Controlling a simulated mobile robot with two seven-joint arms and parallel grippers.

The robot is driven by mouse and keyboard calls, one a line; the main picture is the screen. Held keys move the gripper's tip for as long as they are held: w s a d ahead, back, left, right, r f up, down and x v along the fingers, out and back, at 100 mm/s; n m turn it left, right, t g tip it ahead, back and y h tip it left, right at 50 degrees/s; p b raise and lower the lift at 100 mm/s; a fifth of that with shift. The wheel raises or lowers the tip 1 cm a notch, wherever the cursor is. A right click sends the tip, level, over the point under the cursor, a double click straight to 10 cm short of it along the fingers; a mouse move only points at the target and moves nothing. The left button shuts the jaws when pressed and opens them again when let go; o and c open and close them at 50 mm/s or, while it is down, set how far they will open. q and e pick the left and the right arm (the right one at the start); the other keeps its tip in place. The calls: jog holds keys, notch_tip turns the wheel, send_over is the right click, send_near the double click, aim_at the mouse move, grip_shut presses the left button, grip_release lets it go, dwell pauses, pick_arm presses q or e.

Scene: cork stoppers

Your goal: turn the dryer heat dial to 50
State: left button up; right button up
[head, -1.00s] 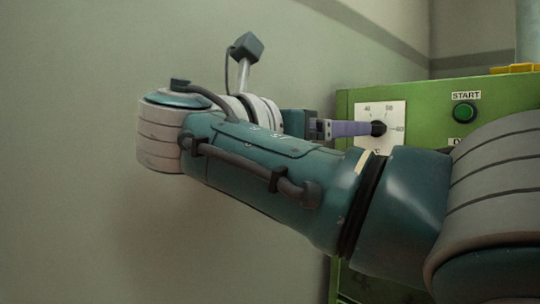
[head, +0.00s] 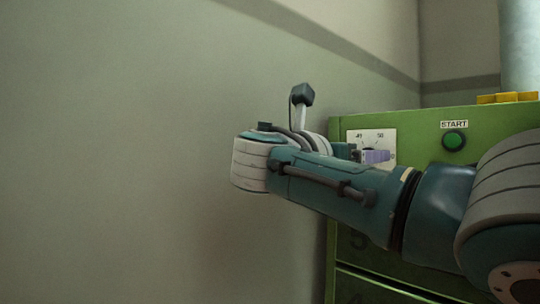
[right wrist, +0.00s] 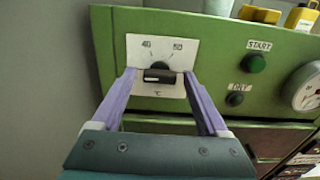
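The heat dial is a black knob (right wrist: 160,74) on a white plate marked 40, 50 and °C in the right wrist view. The knob's front bar lies roughly level there; I cannot tell which mark it points to. My right gripper (right wrist: 159,76) is open, with one purple finger on each side of the knob. I see no finger closed on it, and touching cannot be told. In the head view the purple fingers (head: 376,156) cover the plate's (head: 357,136) lower part and most of the knob. My left gripper is not in view.
The green dryer panel (head: 410,124) has a green START button (head: 454,140). A dark DRY button (right wrist: 235,99) and a round white gauge (right wrist: 308,88) sit to the right. Yellow items (head: 508,97) stand on top. A bare wall (head: 120,150) is at left.

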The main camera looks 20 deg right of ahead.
grip_shut()
dwell(0.4)
jog(key=shift+m, duration=0.4)
jog(key=m+b, duration=1.1)
jog(key=m, duration=1.1)
jog(key=shift+f+m+b, duration=0.15)
jog(key=shift+m+b, duration=0.15)
jog(key=shift+m, duration=0.1)
